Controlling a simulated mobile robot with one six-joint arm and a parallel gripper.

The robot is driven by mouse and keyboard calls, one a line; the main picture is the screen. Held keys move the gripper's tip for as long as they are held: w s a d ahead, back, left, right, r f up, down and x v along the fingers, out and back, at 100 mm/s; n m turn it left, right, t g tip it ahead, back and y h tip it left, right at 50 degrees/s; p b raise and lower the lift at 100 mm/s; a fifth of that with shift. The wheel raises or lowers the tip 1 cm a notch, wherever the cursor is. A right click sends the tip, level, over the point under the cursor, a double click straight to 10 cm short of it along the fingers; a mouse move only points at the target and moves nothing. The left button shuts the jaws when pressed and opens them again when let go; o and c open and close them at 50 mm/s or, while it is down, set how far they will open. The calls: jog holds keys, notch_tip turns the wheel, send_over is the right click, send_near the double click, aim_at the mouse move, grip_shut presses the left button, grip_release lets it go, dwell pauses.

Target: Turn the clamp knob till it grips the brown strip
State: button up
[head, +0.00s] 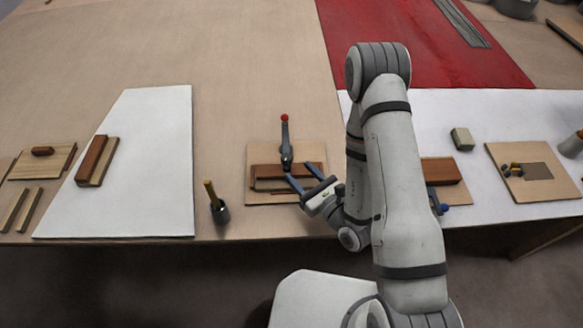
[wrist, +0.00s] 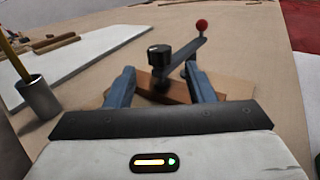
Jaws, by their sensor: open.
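A clamp with a dark lever and red ball end (head: 285,130) stands on a wooden board in the head view, by the brown strip (head: 262,172). In the wrist view its black knob (wrist: 159,55), with a pale mark, shows on the arm below the red ball (wrist: 201,25). My gripper (head: 304,178) is open at the strip's near right side. In the wrist view my gripper (wrist: 159,76) has the knob in line between its fingers, apparently beyond the tips. Whether the clamp touches the strip cannot be told.
A dark cup with a yellow-handled tool (head: 219,211) stands left of the board. A white sheet (head: 140,150) with a brown block lies farther left. Right of my arm are another brown block (head: 440,172) and a blue knob (head: 441,208). The bench behind the clamp is clear.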

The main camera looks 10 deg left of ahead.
jog(key=shift+s+d, duration=0.2)
jog(key=shift+d, duration=0.15)
